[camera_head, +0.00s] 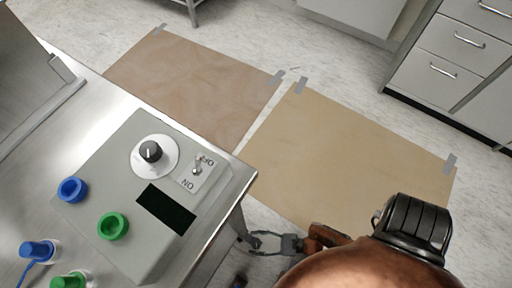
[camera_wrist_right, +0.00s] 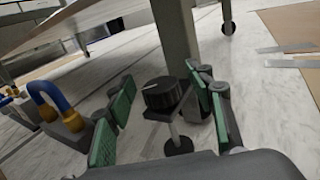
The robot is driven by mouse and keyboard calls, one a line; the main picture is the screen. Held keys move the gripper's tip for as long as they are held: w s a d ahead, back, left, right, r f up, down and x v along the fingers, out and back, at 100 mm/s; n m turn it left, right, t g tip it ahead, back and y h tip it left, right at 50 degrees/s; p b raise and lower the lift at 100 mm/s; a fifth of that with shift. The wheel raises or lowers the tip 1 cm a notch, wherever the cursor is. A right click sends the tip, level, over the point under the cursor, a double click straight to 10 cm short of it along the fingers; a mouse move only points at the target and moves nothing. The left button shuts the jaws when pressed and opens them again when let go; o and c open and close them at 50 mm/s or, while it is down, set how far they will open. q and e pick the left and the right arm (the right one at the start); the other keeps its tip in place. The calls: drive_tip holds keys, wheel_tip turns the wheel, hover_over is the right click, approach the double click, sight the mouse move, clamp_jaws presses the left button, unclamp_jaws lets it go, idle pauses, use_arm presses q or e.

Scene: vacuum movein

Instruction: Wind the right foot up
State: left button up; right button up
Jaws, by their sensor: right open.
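The right foot shows in the right wrist view as a black ridged knob (camera_wrist_right: 162,93) with a white mark on top. Below it, a thin stem ends in a dark pad (camera_wrist_right: 178,146) at the floor, beside a grey leg (camera_wrist_right: 177,38). My right gripper (camera_wrist_right: 160,105) is open, its green-padded fingers to the left and right of the knob, with gaps visible on both sides. In the head view my right gripper (camera_head: 262,243) is low beside the steel table's right edge; the foot cannot be made out there. My left gripper is not in view.
On the steel table (camera_head: 104,98) stands a grey control box (camera_head: 120,165) with a dial, switch and dark display. Taped brown sheets (camera_head: 345,150) cover the floor. Drawers (camera_head: 450,60) stand at the back right.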

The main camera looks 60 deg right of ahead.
drive_tip(key=c, duration=1.2)
drive_tip(key=shift+n+g+y, duration=0.3)
drive_tip(key=shift+y, duration=0.1)
drive_tip(key=n+g+y, duration=0.2)
drive_tip(key=y, duration=0.1)
drive_tip(key=shift+w+d+n, duration=0.1)
drive_tip(key=shift+n, duration=0.2)
drive_tip(key=shift+n+g+y, duration=1)
drive_tip(key=shift+n+g, duration=0.15)
drive_tip(key=shift+g, duration=0.5)
drive_tip(key=shift+n+g+y, duration=1)
drive_tip(key=shift+n+g, duration=0.15)
drive_tip(key=shift+g, duration=0.5)
drive_tip(key=o, duration=1.2)
